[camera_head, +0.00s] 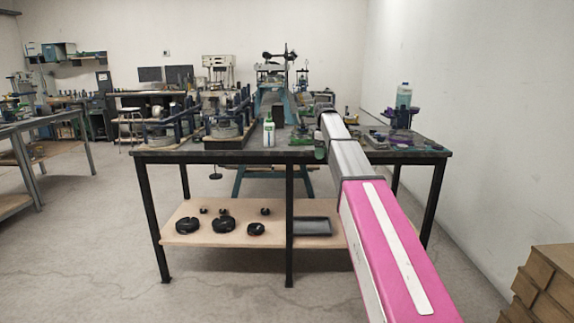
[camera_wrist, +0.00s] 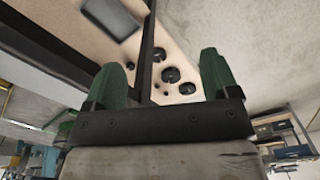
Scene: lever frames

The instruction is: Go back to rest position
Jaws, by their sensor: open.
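My gripper shows in the wrist view (camera_wrist: 160,70), with two green fingers spread apart and nothing between them. In the head view my pink and grey arm reaches forward over the right half of the dark workbench (camera_head: 200,154), and its far end hides the gripper almost entirely. Two lever frames with dark blue bars stand on the bench's left half, one at the left (camera_head: 165,128) and one nearer the middle (camera_head: 230,122). They are clear of my arm. The wrist view is tilted and looks past the fingers to the lower shelf (camera_wrist: 185,60).
A white and green bottle (camera_head: 269,131) stands left of my arm's end. A clear bottle on a purple stand (camera_head: 403,108) is at the bench's right. The lower shelf holds several black round parts and a dark tray (camera_head: 312,226). Cardboard boxes (camera_head: 545,285) stand at lower right.

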